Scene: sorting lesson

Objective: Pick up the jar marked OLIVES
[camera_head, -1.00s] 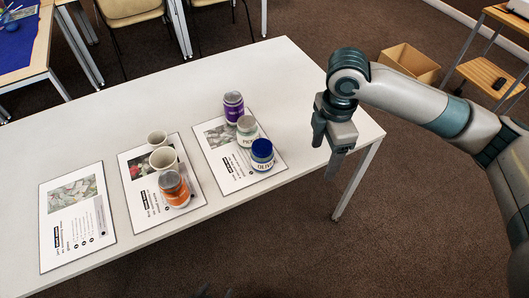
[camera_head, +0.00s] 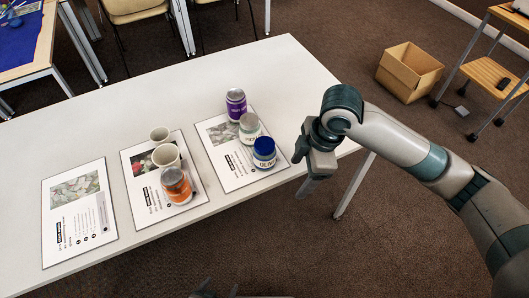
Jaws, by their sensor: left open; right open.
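The jar marked OLIVES (camera_head: 264,161), white and blue with a dark blue lid, stands upright on the right-hand sheet (camera_head: 238,181) near the table's front edge. My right gripper (camera_head: 302,172) is open and empty, just right of this jar and apart from it, by the table's edge. Only dark tips of what looks like my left gripper (camera_head: 218,288) show at the bottom edge, below the table's front; the rest is out of frame.
A green-labelled jar (camera_head: 249,131) stands close behind the OLIVES jar, and a purple jar (camera_head: 236,104) behind that. The left sheet (camera_head: 79,214) is bare. The table's back (camera_head: 200,75) is clear.

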